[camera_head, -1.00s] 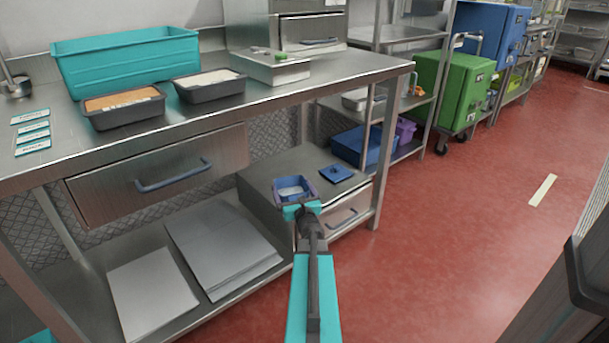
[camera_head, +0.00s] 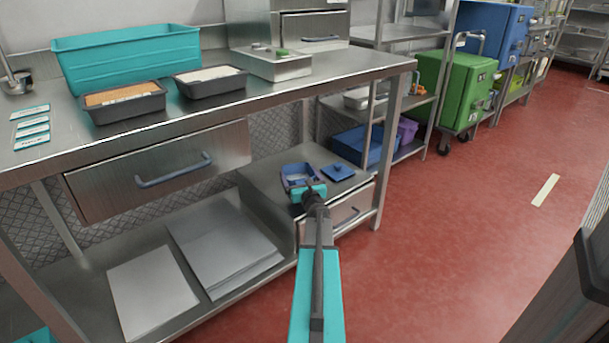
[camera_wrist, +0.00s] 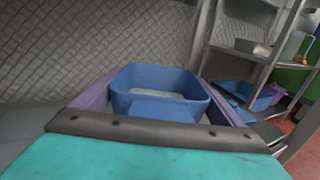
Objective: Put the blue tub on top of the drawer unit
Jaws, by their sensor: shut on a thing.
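The blue tub (camera_head: 294,169) is between the purple fingers of my gripper (camera_head: 301,178), which is shut on it. The wrist view shows the tub (camera_wrist: 160,88) open at the top with a pale inside, a finger on each side. The drawer unit (camera_head: 345,212) stands on the lower shelf of the steel table, with a flat grey top and a handled front drawer. The tub is over or on the left part of that top; I cannot tell whether it touches. My gripper and wrist hide the tub's lower front.
A small blue lid (camera_head: 338,172) lies on the unit's top, right of the tub. Flat grey sheets (camera_head: 215,255) lie on the lower shelf to the left. Red floor (camera_head: 455,240) is clear to the right.

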